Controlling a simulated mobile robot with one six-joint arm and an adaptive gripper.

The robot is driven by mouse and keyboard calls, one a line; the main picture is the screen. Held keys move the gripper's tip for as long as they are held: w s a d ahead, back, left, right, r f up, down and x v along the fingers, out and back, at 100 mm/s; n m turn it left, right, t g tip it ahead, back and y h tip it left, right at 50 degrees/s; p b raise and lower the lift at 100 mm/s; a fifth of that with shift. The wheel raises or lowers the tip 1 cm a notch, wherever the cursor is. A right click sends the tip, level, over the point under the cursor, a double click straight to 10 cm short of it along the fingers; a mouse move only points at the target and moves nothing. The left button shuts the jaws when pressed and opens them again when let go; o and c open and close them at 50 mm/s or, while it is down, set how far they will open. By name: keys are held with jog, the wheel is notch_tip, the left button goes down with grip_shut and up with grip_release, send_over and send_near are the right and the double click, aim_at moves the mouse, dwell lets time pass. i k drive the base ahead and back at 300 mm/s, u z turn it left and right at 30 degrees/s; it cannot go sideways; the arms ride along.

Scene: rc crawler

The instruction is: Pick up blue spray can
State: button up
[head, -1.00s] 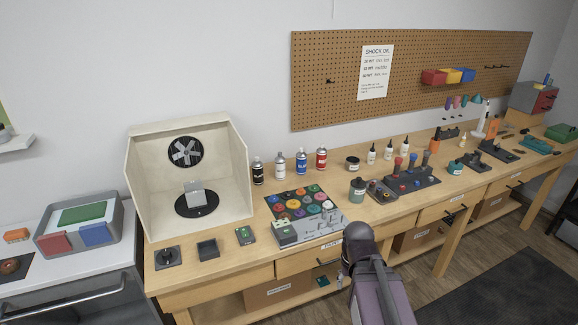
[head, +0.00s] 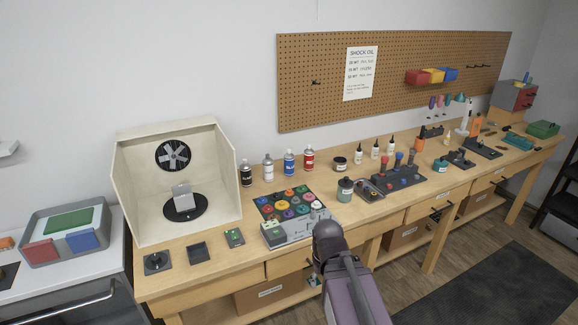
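The blue spray can (head: 289,164) stands upright near the back of the wooden workbench, in a row of spray cans. A red can (head: 309,160) stands close on its right and a white or grey can (head: 268,167) on its left. A black can (head: 246,173) is at the left end of the row. My arm shows at the bottom centre, in front of the bench and well apart from the blue can. My gripper's fingers do not show.
A tray of colourful round pots (head: 288,204) lies in front of the cans. A spray booth with a fan (head: 131,205) stands to the left. A dark jar (head: 345,190) and a screwdriver rack (head: 398,177) stand to the right. The dark floor mat (head: 490,290) is clear.

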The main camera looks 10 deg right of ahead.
aim_at(289, 159)
jog(key=z, duration=0.05)
jog(key=i, duration=1)
jog(key=u, duration=0.05)
